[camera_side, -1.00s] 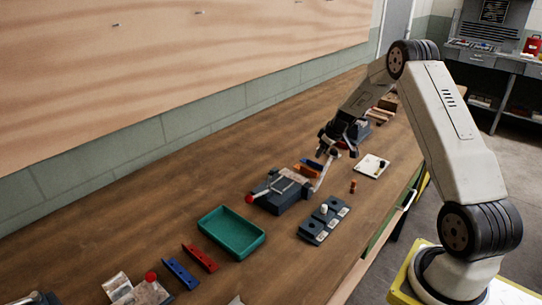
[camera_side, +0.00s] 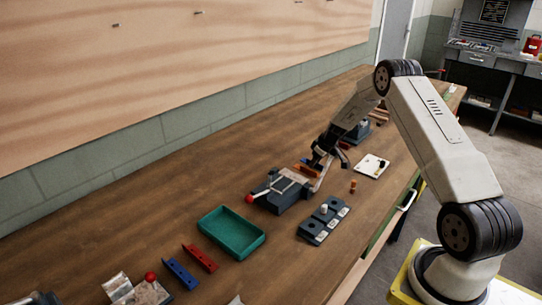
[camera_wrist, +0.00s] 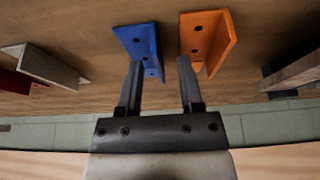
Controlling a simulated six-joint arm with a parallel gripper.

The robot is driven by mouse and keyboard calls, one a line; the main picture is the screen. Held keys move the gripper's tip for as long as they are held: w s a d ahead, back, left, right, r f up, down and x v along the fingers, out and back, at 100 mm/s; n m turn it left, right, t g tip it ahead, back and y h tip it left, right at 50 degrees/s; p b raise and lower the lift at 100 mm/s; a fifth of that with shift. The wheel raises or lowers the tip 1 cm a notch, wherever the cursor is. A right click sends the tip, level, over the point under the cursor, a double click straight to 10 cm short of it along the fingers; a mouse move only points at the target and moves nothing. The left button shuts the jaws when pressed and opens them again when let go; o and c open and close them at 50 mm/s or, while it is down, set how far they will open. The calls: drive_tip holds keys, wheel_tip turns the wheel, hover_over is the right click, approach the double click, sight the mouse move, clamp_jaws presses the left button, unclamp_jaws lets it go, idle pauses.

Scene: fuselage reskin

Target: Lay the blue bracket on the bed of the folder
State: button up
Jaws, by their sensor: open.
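The blue bracket (camera_wrist: 137,44) lies on the bench, in the upper middle of the wrist view. An orange bracket (camera_wrist: 207,40) lies just right of it there. My gripper (camera_wrist: 160,62) is open and empty. Its left finger overlaps the near end of the blue bracket in the picture, and its right finger is close to the orange one; I cannot tell whether they touch. In the side view my gripper (camera_side: 318,162) is low over these brackets and partly hides them. The folder (camera_side: 284,194), a dark block with a pale lever frame and red knob, stands nearer the camera.
A teal tray (camera_side: 231,232) and a dark fixture with a white peg (camera_side: 323,218) stand near the folder. Another blue bracket (camera_side: 180,273) and a red one (camera_side: 200,257) lie further forward. A white card (camera_side: 371,166) lies to the right. The wall runs along the back.

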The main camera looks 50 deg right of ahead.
drive_tip(key=shift+f, duration=0.1)
idle(0.4)
clamp_jaws()
wheel_tip(320, 180, up, 10)
idle(0.9)
idle(0.5)
